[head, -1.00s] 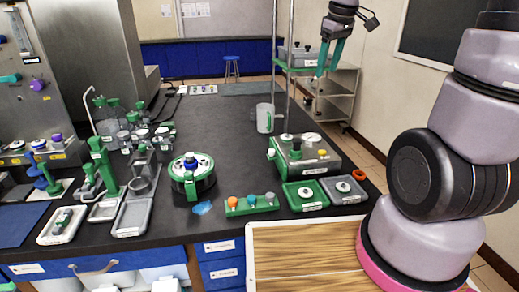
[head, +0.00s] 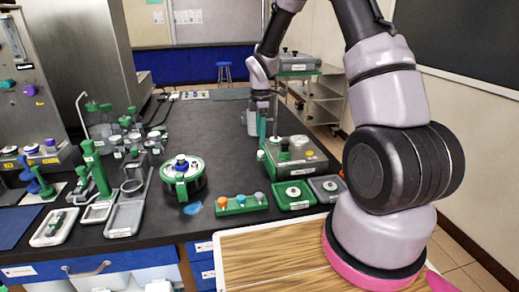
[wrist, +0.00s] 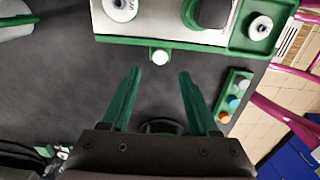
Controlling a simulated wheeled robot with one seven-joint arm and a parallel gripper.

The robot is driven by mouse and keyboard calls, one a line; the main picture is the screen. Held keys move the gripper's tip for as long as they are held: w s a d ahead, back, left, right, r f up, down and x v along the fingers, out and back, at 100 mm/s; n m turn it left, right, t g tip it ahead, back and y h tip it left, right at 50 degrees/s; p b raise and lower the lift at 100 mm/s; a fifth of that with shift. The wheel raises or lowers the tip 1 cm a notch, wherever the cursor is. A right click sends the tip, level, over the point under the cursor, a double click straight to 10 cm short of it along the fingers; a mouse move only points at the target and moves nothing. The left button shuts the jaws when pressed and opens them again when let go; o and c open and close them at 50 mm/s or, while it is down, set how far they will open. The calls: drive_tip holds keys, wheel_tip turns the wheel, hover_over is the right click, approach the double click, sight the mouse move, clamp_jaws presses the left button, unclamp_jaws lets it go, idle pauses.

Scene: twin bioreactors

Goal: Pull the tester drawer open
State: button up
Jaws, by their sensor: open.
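The tester (head: 296,153) is a grey box with green trim on the black counter. In the wrist view, its side (wrist: 205,38) fills the top of the picture. A green drawer front (wrist: 180,46) runs along that side, with a round white knob (wrist: 159,57) in its middle. The drawer looks shut against the body. My gripper (wrist: 160,72) is open, its two green fingers pointing at the knob, one to each side of its line. The knob is just beyond the fingertips. In the head view, my gripper (head: 268,128) is low at the tester's left side; the knob cannot be made out there.
A rack with coloured caps (head: 241,203) and a green tray (head: 291,195) lie in front of the tester. A round green-and-white device (head: 183,178) stands to the left. A clear jug (head: 252,121) stands behind my gripper. Bare counter lies left of the tester.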

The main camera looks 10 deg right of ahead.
sight(261, 152)
wheel_tip(261, 152, down, 7)
drive_tip(key=shift+f, duration=0.1)
idle(0.3)
clamp_jaws()
idle(1.3)
